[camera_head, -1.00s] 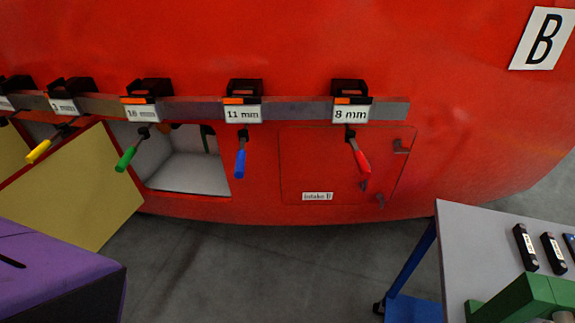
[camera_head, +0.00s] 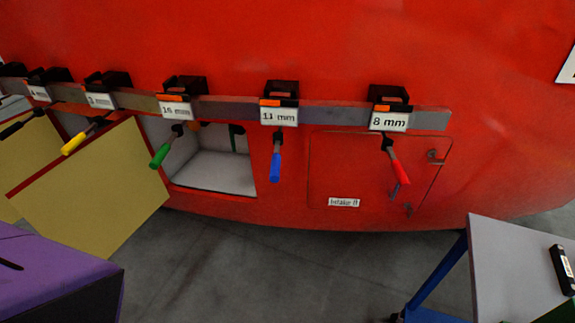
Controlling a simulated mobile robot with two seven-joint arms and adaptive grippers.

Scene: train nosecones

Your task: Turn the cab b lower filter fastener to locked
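The red nosecone wall (camera_head: 300,50) fills the upper part of the head view. A closed red hatch (camera_head: 345,165) labelled "intake B" (camera_head: 344,202) is in it at right of centre. Small dark fasteners show on the hatch's right side, an upper one (camera_head: 433,154) and a lower one (camera_head: 408,208). They are too small to tell whether they are locked. The red-handled 8 mm tool (camera_head: 400,172) hangs in front of the hatch and covers part of its right side. Neither gripper is in view.
A rail (camera_head: 340,114) carries several labelled tools, including blue (camera_head: 276,168), green (camera_head: 160,155) and yellow-handled (camera_head: 75,143) ones. An open compartment (camera_head: 215,178) has a yellow panel (camera_head: 95,185) beside it. A purple block (camera_head: 60,270) stands lower left, a grey-topped cart (camera_head: 510,260) lower right. Floor between is clear.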

